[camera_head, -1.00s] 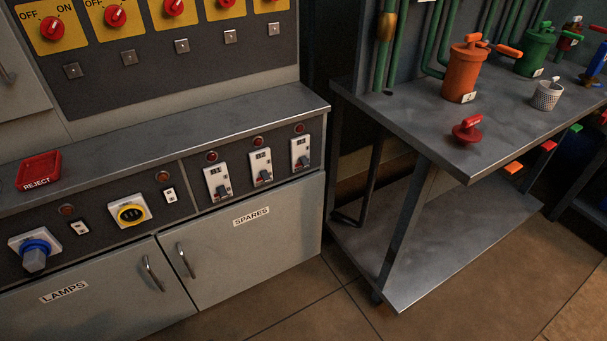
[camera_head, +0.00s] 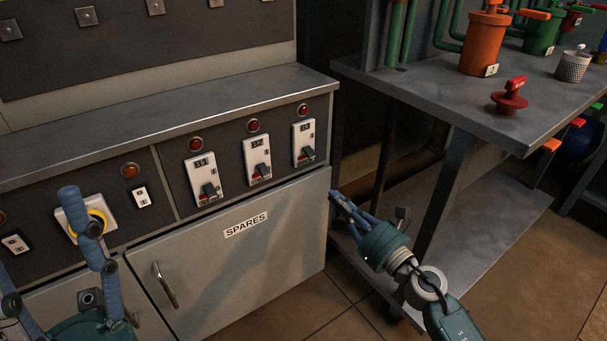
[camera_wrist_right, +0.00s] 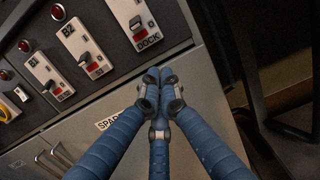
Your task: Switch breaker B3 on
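Breaker B3 (camera_head: 304,143) is the rightmost of three white breakers on the dark panel above the SPARES door. Its dark lever (camera_head: 309,153) sits low on the plate, as on the other two. In the right wrist view, B3 (camera_wrist_right: 137,22) is at the top, with a plate reading "DOCK" below its lever. My right gripper (camera_head: 336,197) is below and right of B3, apart from it. Its blue fingers converge with tips together and empty in the wrist view (camera_wrist_right: 160,78). My left gripper (camera_head: 40,235) is at the lower left, fingers spread, empty.
Breakers B1 (camera_head: 202,178) and B2 (camera_head: 257,159) stand left of B3, with red lamps above. A counter ledge (camera_head: 180,128) juts above the panel. A metal bench (camera_head: 440,95) with a red valve (camera_head: 509,98) stands to the right, across a narrow gap.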

